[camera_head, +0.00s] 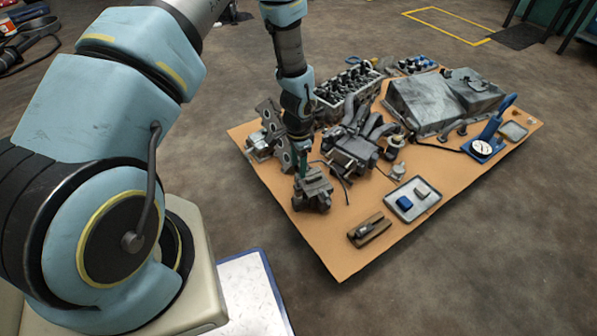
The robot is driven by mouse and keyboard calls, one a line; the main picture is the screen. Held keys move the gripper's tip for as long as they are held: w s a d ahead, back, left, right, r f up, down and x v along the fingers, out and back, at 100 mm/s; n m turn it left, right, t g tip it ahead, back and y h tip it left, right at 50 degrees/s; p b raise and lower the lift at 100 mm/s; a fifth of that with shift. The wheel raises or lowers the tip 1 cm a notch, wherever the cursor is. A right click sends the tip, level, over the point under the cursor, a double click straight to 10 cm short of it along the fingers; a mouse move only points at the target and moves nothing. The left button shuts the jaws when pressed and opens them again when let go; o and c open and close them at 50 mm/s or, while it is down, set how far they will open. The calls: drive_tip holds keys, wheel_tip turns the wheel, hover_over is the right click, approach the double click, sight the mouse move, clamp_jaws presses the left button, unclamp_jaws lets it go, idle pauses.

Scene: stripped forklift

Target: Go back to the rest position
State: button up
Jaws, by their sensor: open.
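My arm reaches in from the left and bends down over the brown board (442,166). My gripper (302,172) is at the low end of the arm, over the board's left part. It is open, pointing down just above or beside a dark grey metal part (316,192). Its fingers are small and dark here, and I cannot tell whether they touch that part. A grey plate with holes (270,117) stands close beside the wrist.
Around my gripper are an engine block (347,88), a manifold (352,148) and a large grey housing (425,103). Open floor surrounds the board.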

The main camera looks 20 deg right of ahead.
drive_tip(key=shift+r, duration=0.35)
drive_tip(key=w+a+r+n+t, duration=0.1)
drive_tip(key=w+a+r+n, duration=0.25)
drive_tip(key=a+r, duration=0.55)
drive_tip(key=w+a+r+n, duration=0.2)
drive_tip(key=a+r+n, duration=0.4)
drive_tip(key=r, duration=0.5)
drive_tip(key=s+a+r+n, duration=0.35)
drive_tip(key=a+r, duration=0.25)
drive_tip(key=a, duration=0.2)
drive_tip(key=s+a+r+n, duration=0.3)
drive_tip(key=s+a+r, duration=0.2)
drive_tip(key=a+r, duration=0.15)
wheel_tip(320, 180, up, 25)
drive_tip(key=p, duration=2.5)
drive_tip(key=shift+a+t+p, duration=0.3)
drive_tip(key=shift+a+p, duration=0.05)
drive_tip(key=shift+p, duration=0.05)
